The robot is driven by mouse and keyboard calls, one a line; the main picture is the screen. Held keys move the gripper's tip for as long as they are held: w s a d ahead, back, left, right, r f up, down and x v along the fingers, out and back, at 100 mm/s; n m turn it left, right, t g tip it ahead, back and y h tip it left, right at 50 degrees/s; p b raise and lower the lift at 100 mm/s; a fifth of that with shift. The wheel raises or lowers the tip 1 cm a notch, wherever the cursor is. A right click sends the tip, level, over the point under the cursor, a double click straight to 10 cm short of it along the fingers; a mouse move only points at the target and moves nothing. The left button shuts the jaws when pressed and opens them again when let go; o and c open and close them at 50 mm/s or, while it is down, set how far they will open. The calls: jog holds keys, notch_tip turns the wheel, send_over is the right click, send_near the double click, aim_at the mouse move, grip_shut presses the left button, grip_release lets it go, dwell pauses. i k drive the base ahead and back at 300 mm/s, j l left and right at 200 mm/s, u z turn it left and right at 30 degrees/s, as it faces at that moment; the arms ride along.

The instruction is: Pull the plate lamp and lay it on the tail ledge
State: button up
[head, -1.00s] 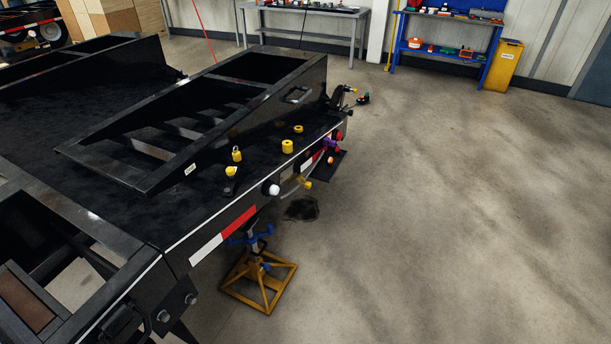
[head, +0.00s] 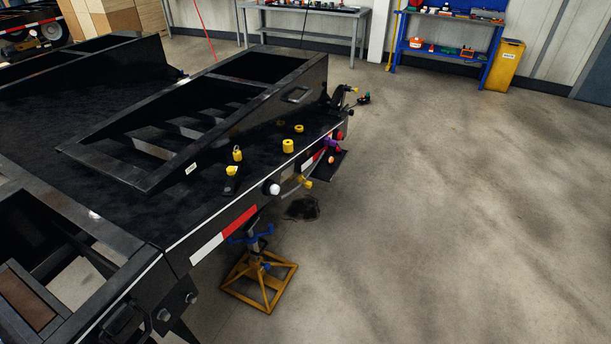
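The tail ledge (head: 262,200) is the rear edge of the black trailer deck, with a white line and red-and-white tape along it. A small round white fitting (head: 274,188) sits on the rear face just below that edge; it may be the plate lamp, but I cannot tell for sure. A dark flat plate (head: 328,166) sticks out farther along the rear, with small purple and red-orange parts (head: 332,145) beside it. A yellow fitting (head: 305,182) on a thin curved piece hangs below the edge. My gripper is not in view.
A yellow-and-blue jack stand (head: 262,280) is below. The concrete floor at right is clear.

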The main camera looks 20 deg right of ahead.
aim_at(274, 189)
jog(key=i+l+u, duration=0.1)
jog(key=u, duration=0.25)
jog(key=i+l+u, duration=0.1)
jog(key=u, duration=0.3)
jog(key=i+l+u, duration=0.15)
jog(key=l, duration=0.15)
jog(key=i+l+u, duration=0.1)
jog(key=l, duration=0.2)
jog(key=i+l+u, duration=0.15)
jog(key=l, duration=0.2)
jog(key=i+l+u, duration=0.15)
jog(key=l, duration=0.2)
jog(key=i+l+u, duration=0.1)
jog(key=l, duration=0.25)
jog(key=i+l, duration=0.1)
jog(key=l, duration=0.35)
jog(key=i+l, duration=0.15)
jog(key=l, duration=0.3)
jog(key=i+l, duration=0.1)
jog(key=l, duration=0.35)
jog(key=i+l+u, duration=0.1)
jog(key=l, duration=0.35)
jog(key=i+l, duration=0.15)
jog(key=l, duration=0.35)
jog(key=k+l, duration=0.1)
jog(key=k, duration=1.2)
